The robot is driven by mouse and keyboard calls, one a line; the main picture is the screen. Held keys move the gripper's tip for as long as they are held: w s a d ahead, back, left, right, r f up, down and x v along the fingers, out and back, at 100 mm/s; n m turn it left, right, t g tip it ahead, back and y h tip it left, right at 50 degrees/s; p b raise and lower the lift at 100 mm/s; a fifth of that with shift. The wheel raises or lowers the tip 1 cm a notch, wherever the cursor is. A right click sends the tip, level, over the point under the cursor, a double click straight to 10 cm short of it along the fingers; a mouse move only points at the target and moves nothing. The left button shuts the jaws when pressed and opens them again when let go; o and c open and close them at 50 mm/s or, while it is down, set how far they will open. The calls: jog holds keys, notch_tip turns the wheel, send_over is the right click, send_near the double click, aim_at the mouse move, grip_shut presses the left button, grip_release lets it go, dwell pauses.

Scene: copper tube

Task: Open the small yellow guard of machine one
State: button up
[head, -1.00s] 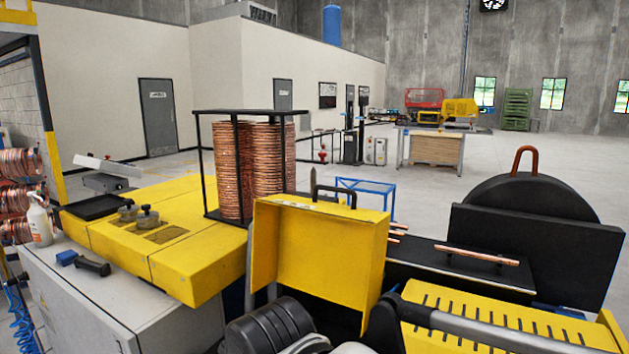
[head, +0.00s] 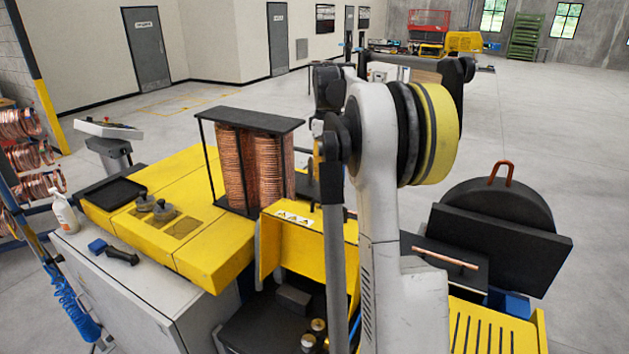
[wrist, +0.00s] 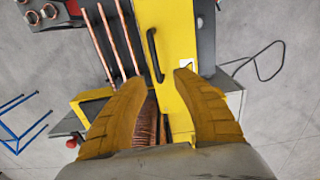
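The small yellow guard (head: 285,238) of the machine is in the middle of the head view, with warning labels along its top and my arm covering its right part. In the wrist view, the guard's yellow face (wrist: 178,35) carries a black bar handle (wrist: 153,55). My gripper (wrist: 159,80) is open and empty. Its two yellow fingers point toward the lower end of the handle, and the handle lies just beyond the gap between the tips. I cannot tell the exact distance. In the head view, my arm hides the handle and most of my gripper.
Several copper tubes (wrist: 118,40) lie left of the guard in the wrist view. A caged copper coil stack (head: 243,165) stands behind left. A slotted yellow cover (head: 490,325) and a black disc housing (head: 497,210) are at right. A blue frame (wrist: 18,125) stands on the floor.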

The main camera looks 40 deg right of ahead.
jog(key=f, duration=0.3)
jog(key=f+p, duration=0.1)
jog(key=f, duration=0.3)
jog(key=d+f, duration=0.1)
jog(key=f, duration=0.2)
jog(key=shift+s+d+f, duration=0.1)
jog(key=shift+f, duration=0.15)
grip_shut()
